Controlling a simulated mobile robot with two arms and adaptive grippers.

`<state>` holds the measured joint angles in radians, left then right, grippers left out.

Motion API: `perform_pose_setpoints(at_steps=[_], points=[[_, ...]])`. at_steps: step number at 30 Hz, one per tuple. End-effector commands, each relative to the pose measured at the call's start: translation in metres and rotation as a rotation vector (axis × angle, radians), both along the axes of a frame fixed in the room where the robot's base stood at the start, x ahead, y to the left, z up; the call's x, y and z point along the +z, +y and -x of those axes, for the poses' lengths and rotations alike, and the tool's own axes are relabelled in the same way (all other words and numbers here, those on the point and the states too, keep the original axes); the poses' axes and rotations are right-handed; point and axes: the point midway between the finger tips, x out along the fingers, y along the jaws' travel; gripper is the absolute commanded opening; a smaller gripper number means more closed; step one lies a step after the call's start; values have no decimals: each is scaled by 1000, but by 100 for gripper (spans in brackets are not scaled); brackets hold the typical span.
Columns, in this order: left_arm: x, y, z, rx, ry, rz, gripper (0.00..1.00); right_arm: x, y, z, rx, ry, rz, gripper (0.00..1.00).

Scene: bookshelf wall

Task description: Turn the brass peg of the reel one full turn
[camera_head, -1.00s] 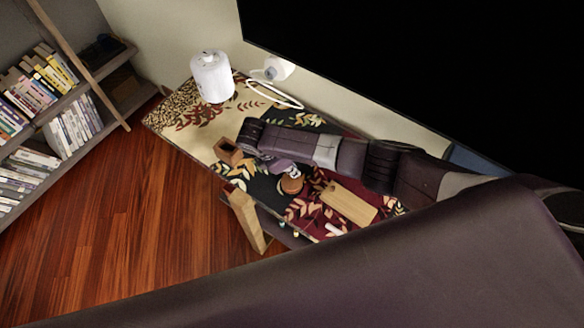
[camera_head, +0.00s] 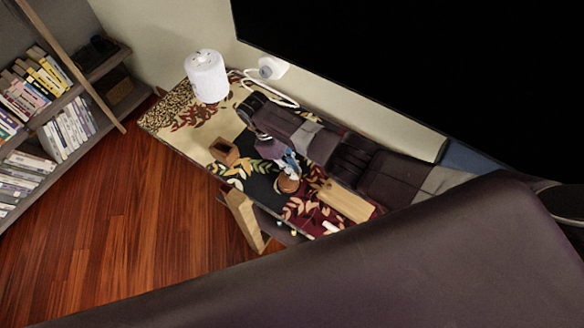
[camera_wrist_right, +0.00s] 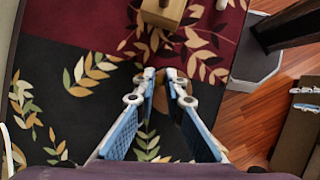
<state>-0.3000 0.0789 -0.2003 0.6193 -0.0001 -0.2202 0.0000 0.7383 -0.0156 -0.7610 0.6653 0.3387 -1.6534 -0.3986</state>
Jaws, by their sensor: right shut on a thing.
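The round brown reel (camera_head: 288,184) sits on the patterned cloth of the low table. My right gripper (camera_head: 290,172) is over it, with the fingers pointing down at its top. In the right wrist view, the fingertips (camera_wrist_right: 161,74) are close together, and a brown part of the reel (camera_wrist_right: 178,75) shows behind them. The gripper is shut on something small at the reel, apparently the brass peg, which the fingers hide. I cannot see how far the peg is turned. My left gripper is not in view.
A wooden board (camera_head: 346,202) lies right of the reel, and an open wooden box (camera_head: 224,152) stands to its left. A white canister (camera_head: 207,76) stands at the table's far left end. A bookshelf (camera_head: 60,120) is at the left, with clear floor between.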

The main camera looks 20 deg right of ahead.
Motion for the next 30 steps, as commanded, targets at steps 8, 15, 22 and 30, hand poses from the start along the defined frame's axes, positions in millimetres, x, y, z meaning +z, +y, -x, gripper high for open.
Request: perform_pose_setpoints(at_steps=[8,15,22,30], points=[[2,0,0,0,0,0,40,1,0,4,-266,1,-2,0],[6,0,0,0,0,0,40,2,0,9,-494,2,-2,0],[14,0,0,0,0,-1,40,2,0,13,-712,1,-1,0],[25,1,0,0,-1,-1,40,3,2,16,-940,0,-1,0]])
